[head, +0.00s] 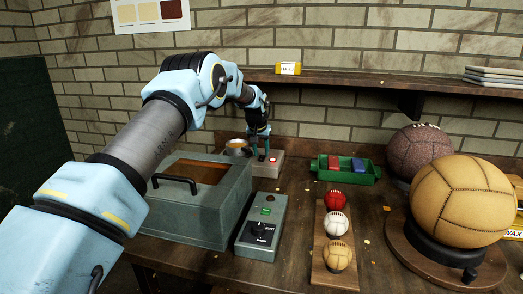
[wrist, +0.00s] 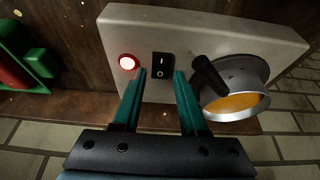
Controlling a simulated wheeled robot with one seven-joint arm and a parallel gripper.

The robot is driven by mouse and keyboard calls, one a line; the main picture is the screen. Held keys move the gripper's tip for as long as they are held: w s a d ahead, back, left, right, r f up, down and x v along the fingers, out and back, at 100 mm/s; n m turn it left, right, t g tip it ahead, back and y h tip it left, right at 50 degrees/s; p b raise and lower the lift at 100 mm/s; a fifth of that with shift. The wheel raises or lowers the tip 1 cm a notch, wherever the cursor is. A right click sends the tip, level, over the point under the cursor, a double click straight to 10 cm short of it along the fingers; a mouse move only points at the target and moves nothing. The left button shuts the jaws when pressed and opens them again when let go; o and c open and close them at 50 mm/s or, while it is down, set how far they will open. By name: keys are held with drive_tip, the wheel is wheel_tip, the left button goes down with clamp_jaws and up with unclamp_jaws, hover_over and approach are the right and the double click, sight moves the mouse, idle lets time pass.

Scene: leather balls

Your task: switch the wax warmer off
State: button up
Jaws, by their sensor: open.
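The wax warmer is a pale grey box (head: 267,170) at the back of the bench in the head view. It fills much of the wrist view (wrist: 285,42). Its round metal pot (wrist: 236,88) holds orange wax and has a black handle; it also shows in the head view (head: 237,149). A black rocker switch (wrist: 162,64) marked I and O sits between the pot and a glowing red lamp (wrist: 128,62). My gripper (wrist: 160,75) is open and empty, its teal fingertips either side of the switch's lower end. I cannot tell whether they touch the panel.
A lidded grey-green box (head: 190,220) and a control box with a green light (head: 262,225) stand in front of the warmer. A green tray (head: 345,176) and a wooden strip with three small balls (head: 334,272) lie right. A shelf (head: 350,79) runs above.

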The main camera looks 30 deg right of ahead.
drive_tip(key=shift+w+d+f, duration=0.1)
drive_tip(key=shift+f, duration=0.35)
clamp_jaws()
